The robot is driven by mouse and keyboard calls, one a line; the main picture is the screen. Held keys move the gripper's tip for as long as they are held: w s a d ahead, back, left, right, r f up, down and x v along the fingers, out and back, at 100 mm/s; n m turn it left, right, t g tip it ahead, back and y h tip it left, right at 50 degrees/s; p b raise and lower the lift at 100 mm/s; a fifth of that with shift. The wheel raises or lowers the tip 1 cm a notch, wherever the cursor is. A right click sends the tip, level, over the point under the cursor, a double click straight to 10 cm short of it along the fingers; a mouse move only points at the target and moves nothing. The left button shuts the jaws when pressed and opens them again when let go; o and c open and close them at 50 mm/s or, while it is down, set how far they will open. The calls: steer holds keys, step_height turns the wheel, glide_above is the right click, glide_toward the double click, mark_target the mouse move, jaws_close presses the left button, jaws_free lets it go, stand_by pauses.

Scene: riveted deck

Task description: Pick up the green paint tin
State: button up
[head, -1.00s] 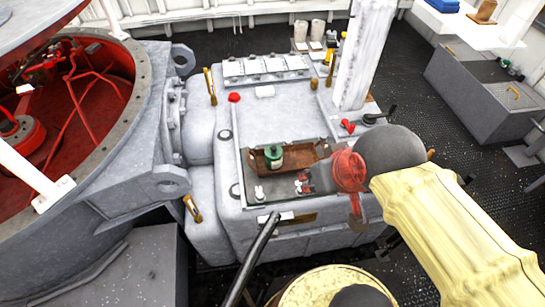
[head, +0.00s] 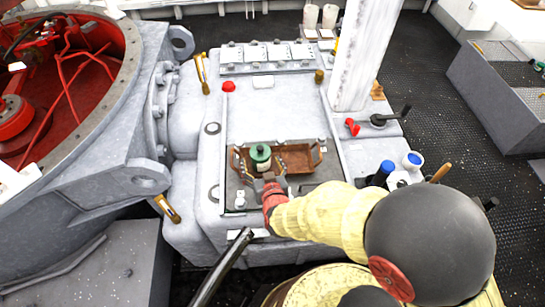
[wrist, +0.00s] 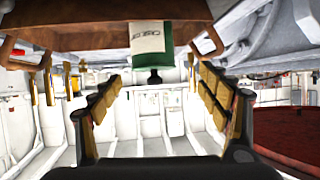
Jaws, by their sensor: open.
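The green paint tin (head: 261,153), with a pale label, stands upright in the left part of a brown wooden tray (head: 296,150) on the grey machine housing. My gripper (head: 266,178) is at the near side of the tin, low over the tray's front edge. In the wrist view the tin (wrist: 147,40) is at the top, between the lines of the two spread fingers of my gripper (wrist: 158,82). The jaws are open and empty. I cannot tell whether a finger touches the tin. The tray (wrist: 75,20) also shows at the top of the wrist view.
A white post (head: 355,60) rises behind the tray to the right. Blue-topped items (head: 412,160) are right of the tray. A black rod (head: 222,265) stands in front.

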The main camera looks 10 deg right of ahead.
mark_target(261, 155)
steer(key=shift+d+f, duration=0.25)
steer(key=shift+f, duration=0.25)
steer(key=shift+d+f, duration=0.25)
steer(key=shift+f, duration=0.2)
steer(key=shift+w+f+t, duration=0.15)
steer(key=shift+w+t, duration=0.1)
steer(key=shift+t, duration=0.05)
steer(key=b+x, duration=0.3)
steer(key=x, duration=0.3)
steer(key=shift+w+f+b, duration=0.2)
steer(key=shift+w+b, duration=0.15)
steer(key=shift+w, duration=0.25)
steer(key=shift+c, duration=0.3)
steer(key=c, duration=1.9)
steer(key=shift+r, duration=0.15)
